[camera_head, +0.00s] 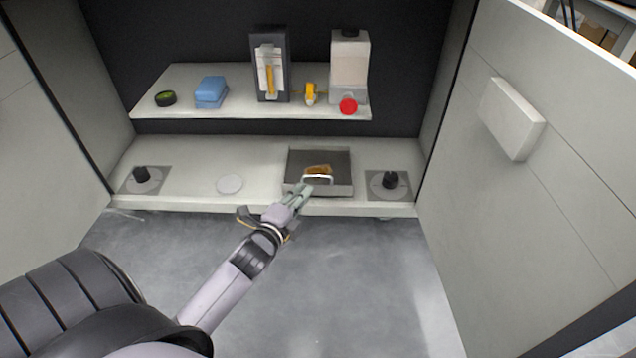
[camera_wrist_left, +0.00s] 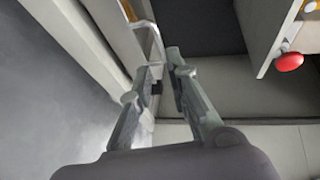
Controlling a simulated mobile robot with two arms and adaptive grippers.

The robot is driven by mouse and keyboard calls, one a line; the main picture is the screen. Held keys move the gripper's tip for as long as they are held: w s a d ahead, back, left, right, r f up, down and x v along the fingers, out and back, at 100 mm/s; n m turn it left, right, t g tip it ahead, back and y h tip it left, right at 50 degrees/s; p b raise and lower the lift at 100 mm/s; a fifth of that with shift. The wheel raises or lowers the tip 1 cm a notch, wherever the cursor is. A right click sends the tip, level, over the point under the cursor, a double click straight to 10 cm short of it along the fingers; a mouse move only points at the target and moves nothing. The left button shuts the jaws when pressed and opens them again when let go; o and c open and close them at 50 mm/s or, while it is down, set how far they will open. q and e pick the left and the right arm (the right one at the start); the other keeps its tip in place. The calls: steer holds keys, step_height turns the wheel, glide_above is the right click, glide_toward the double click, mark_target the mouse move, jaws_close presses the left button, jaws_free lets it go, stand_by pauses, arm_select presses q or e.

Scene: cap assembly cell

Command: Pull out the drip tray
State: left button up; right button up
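The drip tray (camera_head: 338,162) is a shallow tray with a dark inside, set in the lower shelf. A pale bar handle (camera_head: 317,178) shows at its front edge. My left gripper (camera_head: 302,188) reaches to the tray's front from below left. In the left wrist view the left gripper (camera_wrist_left: 162,62) is open, its two fingers apart. The handle (camera_wrist_left: 148,38) shows just beyond and beside the fingertips there. I cannot tell whether they touch. The tray's dark inside (camera_wrist_left: 205,25) also shows in that view. My right gripper is not in view.
A small yellow-brown thing (camera_head: 318,170) lies in the tray. The upper shelf (camera_head: 230,112) holds a blue block (camera_head: 210,90), a dispenser (camera_head: 270,65) and a red knob (camera_head: 348,106).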

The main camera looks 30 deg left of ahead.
mark_target(318, 177)
arm_select(q)
steer(key=b+x, duration=0.5)
steer(key=x, duration=0.5)
steer(key=shift+w+b, duration=0.15)
steer(key=shift+b, duration=0.15)
jaws_close()
